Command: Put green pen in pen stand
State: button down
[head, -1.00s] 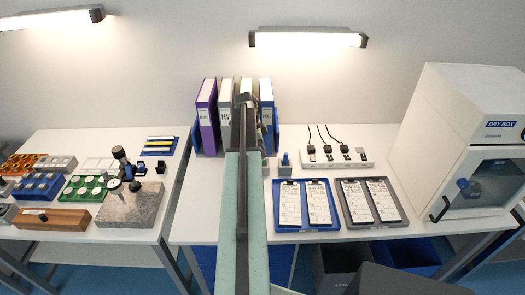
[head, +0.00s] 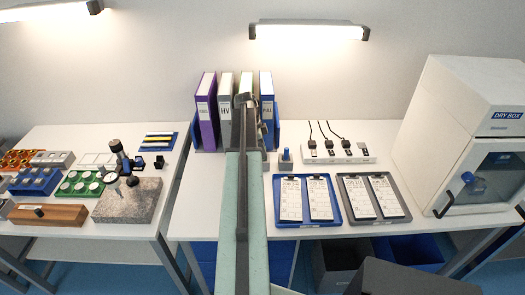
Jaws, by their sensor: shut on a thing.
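My gripper (head: 246,99) is at the far end of my raised arm, in front of the row of binders in the head view. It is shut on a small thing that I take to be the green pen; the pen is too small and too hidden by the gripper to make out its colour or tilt. No pen stand can be told for certain. A small blue upright object (head: 285,159) stands on the right table, just right of my arm.
Binders (head: 206,112) stand at the back of the right table. Blue (head: 307,224) and grey (head: 375,220) trays hold clipboards, with a power strip (head: 345,152) behind and a dry box (head: 440,130) at the right. The left table (head: 185,150) carries testing gear.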

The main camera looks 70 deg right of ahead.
jog(key=shift+f, duration=0.35)
jog(key=c, duration=1.2)
grip_release()
jog(key=shift+c, duration=0.2)
jog(key=shift+r, duration=0.1)
jog(key=p+v, duration=0.7)
jog(key=shift+r, duration=0.35)
jog(key=shift+w, duration=0.1)
